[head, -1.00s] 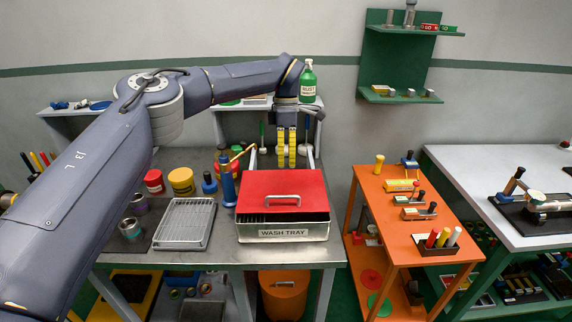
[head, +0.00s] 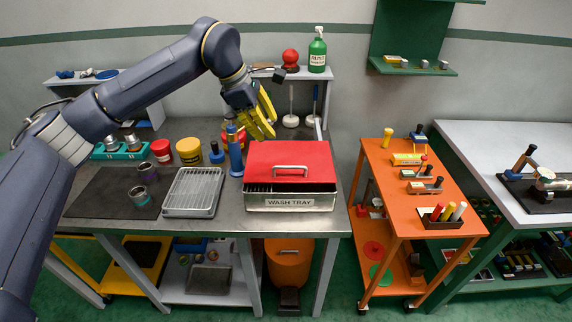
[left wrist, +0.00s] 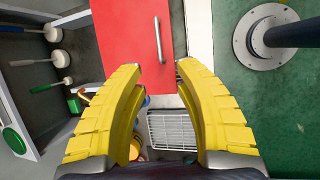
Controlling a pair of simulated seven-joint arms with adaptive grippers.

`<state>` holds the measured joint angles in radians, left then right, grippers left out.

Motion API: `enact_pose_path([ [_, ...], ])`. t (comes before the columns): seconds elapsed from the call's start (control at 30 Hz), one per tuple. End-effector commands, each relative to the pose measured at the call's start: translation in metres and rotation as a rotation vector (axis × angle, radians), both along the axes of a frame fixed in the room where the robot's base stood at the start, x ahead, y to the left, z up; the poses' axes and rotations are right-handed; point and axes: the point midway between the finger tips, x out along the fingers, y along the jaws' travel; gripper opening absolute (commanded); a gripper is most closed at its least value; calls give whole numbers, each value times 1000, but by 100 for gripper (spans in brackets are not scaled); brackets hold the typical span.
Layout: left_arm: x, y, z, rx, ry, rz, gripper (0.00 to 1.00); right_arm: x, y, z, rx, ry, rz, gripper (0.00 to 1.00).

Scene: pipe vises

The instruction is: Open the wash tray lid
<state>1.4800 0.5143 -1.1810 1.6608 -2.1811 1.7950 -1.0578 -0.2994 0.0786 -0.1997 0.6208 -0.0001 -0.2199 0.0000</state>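The wash tray (head: 290,201) is a metal box labelled WASH TRAY on the bench. Its red lid (head: 290,158) lies over it, with a dark slotted strip showing along the front edge. A silver handle (head: 291,172) is near the lid's front. The lid (left wrist: 122,40) and handle (left wrist: 158,40) also show in the left wrist view, beyond the fingertips. My left gripper (head: 268,112) is above and behind the tray's back left, tilted, apart from the lid. Its yellow fingers (left wrist: 160,68) are spread with nothing between them. My right gripper is not in view.
A blue bottle-like tool (head: 234,152) stands just left of the tray, near the left gripper. A wire drying rack (head: 192,192) and yellow and red tubs (head: 189,151) are farther left. An orange cart (head: 400,205) stands to the right across a gap.

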Motion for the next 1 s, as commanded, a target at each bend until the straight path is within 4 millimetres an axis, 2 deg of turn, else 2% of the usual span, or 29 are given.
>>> enact_pose_path([
  [0.27, 7, -7, -17, -7, 6, 35, 32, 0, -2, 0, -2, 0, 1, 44],
  [0.8, 25, -43, -104, -7, 7, 34, 32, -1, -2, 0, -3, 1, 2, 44],
  [1.0, 30, -55, -131, -7, 8, 35, 32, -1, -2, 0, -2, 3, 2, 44],
])
